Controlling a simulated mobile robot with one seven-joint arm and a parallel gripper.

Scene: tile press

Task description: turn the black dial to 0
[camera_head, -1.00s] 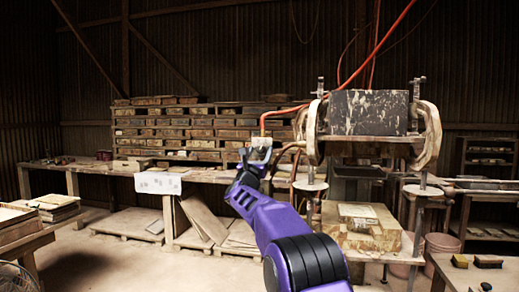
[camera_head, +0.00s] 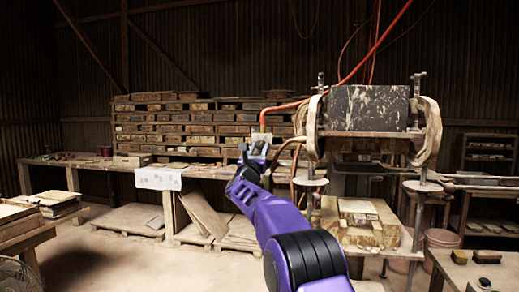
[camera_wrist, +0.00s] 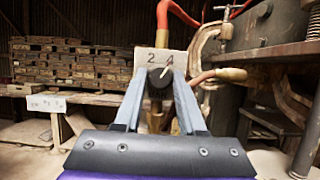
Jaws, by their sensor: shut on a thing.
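The black dial (camera_wrist: 157,77) sits on a pale plate (camera_wrist: 148,56) in the wrist view. The plate shows the figures 2 and 4 above the dial. A white pointer line on the dial points up and slightly right, towards the 4. No 0 is readable. My gripper (camera_wrist: 158,84) has one finger on each side of the dial and is shut on it. In the head view my gripper (camera_head: 256,152) is at the plate (camera_head: 262,139), left of the press, and hides the dial.
The press (camera_head: 368,108) with its dark block and clamps stands just right of the dial. A red hose (camera_wrist: 182,14) enters above the plate and a brass-ended hose (camera_wrist: 228,74) lies at its right. A long bench (camera_head: 110,163) with stacked wooden trays is behind.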

